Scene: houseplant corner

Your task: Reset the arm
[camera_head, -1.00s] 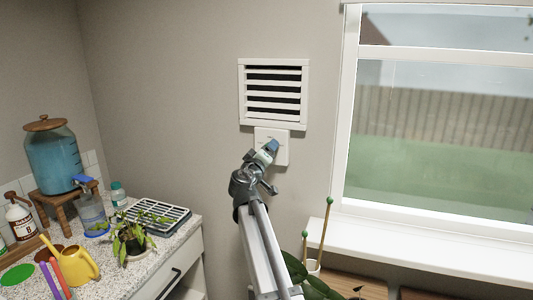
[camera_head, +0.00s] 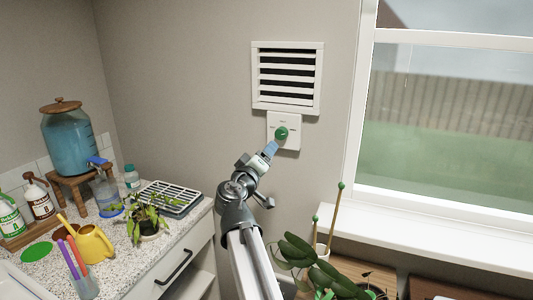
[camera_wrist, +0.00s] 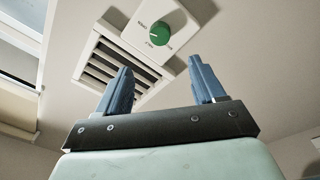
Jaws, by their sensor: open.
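My gripper (camera_head: 270,149) is in the air in front of the wall, just below and left of the green knob (camera_head: 281,133) on a white wall plate (camera_head: 293,122). In the wrist view my gripper (camera_wrist: 160,88) has its two blue fingers spread apart with nothing between them. The green knob (camera_wrist: 160,34) shows beyond the fingertips, apart from them.
A louvred vent (camera_head: 287,77) is above the plate. A window (camera_head: 450,120) with a white sill is at right. A speckled counter (camera_head: 185,233) at left holds a water dispenser (camera_head: 66,140), bottles, a yellow watering can (camera_head: 93,244) and a potted plant (camera_head: 147,222). Leafy plants (camera_head: 300,250) stand below the sill.

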